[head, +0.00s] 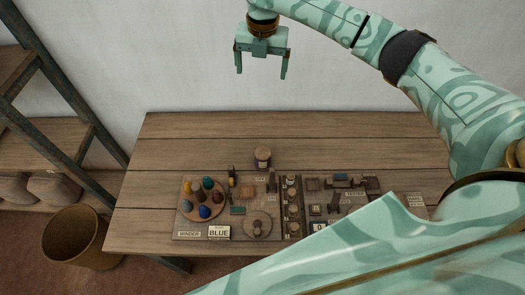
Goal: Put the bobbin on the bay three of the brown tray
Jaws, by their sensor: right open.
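My right gripper (262,66) is open and empty, fingers pointing down, high in front of the wall and well above the table. My left gripper is out of view. Several small bobbin-like pieces stand on a round brown plate, among them a blue one (205,212), a teal one (208,183) and a yellow one (188,187). I cannot tell which is the task's bobbin. A narrow dark brown tray (301,207) runs front to back at the middle of the board, with several round pale pieces in a row. Its bay marks are too small to read.
The board (270,184) lies on a wooden table (180,158). A sign (219,232) reads BLUE. A small jar (263,157) stands behind the board. Small blocks and fittings lie right of the tray. My arm hides the front right. A basket (75,238) and shelf stand left.

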